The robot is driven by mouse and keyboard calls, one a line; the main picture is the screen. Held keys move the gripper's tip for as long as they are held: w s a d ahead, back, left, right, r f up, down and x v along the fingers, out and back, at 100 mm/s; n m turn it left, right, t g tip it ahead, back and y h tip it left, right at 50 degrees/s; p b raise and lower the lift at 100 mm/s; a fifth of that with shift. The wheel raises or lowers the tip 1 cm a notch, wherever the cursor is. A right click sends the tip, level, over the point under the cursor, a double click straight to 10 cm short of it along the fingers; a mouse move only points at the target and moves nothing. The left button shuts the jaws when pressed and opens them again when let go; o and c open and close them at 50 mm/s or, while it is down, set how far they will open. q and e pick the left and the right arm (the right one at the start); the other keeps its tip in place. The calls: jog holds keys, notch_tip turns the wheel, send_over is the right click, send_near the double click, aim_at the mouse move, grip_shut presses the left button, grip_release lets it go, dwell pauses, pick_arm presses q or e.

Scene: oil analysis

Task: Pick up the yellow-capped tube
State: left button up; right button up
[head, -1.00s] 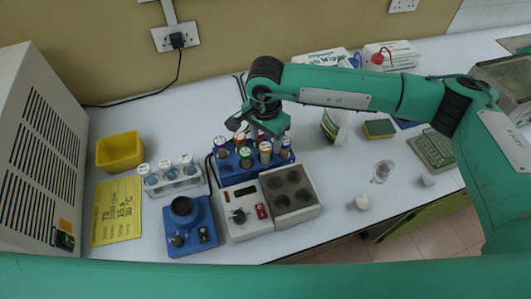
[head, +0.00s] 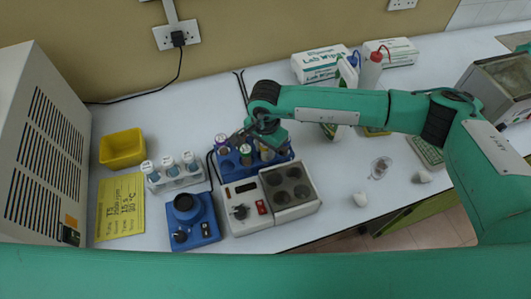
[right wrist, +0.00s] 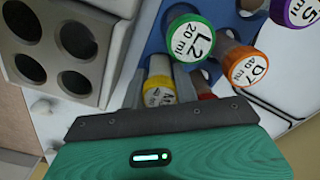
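The yellow-capped tube (right wrist: 159,92) stands in the blue rack (right wrist: 152,45), between the two fingers of my right gripper (right wrist: 160,88) in the right wrist view. The fingers flank its cap with little room, and no firm grip shows. In the head view my right gripper (head: 262,134) hangs low over the rack (head: 230,174) and hides some caps. A green-capped tube (right wrist: 190,37), an orange-capped tube (right wrist: 244,66) and a purple-capped tube (right wrist: 302,10) stand nearby. A red cap (right wrist: 206,96) shows partly behind a finger. My left gripper is not in view.
A grey heater block (head: 292,208) with empty holes stands in front of the rack. A blue mixer (head: 190,228), a white rack with several tubes (head: 172,183) and a yellow bin (head: 122,148) are to the left. Bottles and wipes boxes (head: 320,65) stand behind my right arm.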

jog(key=shift+r, duration=0.2)
notch_tip(320, 180, up, 20)
jog(key=b, duration=0.6)
jog(key=shift+f, duration=0.15)
